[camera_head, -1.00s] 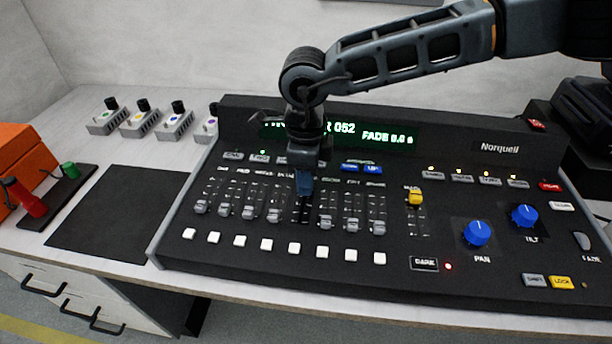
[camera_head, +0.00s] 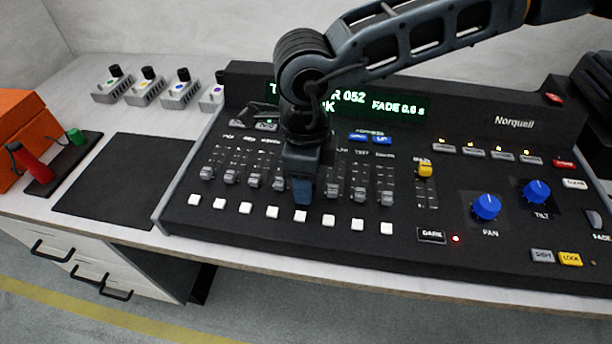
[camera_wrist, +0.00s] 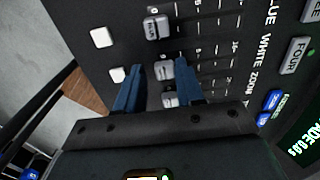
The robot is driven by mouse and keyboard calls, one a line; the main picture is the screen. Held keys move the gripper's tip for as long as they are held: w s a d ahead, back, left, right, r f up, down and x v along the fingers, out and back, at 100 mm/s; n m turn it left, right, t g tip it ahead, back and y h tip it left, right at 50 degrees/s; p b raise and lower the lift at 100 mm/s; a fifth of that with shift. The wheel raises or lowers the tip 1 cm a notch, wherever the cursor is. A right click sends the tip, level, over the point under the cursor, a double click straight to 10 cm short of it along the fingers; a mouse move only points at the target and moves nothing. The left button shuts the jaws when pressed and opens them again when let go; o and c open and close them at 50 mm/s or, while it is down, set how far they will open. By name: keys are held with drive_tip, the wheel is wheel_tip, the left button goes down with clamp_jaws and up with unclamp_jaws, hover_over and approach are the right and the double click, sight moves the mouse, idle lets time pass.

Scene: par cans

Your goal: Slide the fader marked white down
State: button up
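In the wrist view the white fader's cap (camera_wrist: 165,70) is grey, in the row between the caps on either side and roughly level with them. The label WHITE (camera_wrist: 263,46) lies to its right, between BLUE and ZOOM. My gripper (camera_wrist: 160,66) has two blue fingers, one on each side of this cap along its slot. The fingers stand apart; I cannot tell whether one touches the cap. In the head view my gripper (camera_head: 303,200) is low over the fader row and hides the white fader.
The other fader caps (camera_head: 278,184) sit near the front ends of their slots, with white buttons (camera_head: 301,216) in front. A yellow-capped fader (camera_head: 426,169) and blue PAN (camera_head: 487,206) and TILT (camera_head: 537,191) knobs are to the right. A dark mat (camera_head: 122,182) lies left.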

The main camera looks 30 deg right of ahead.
drive_tip(key=shift+o, duration=0.8)
wheel_tip(320, 180, up, 8)
drive_tip(key=shift+f, duration=0.1)
drive_tip(key=shift+d, duration=0.15)
idle(1.1)
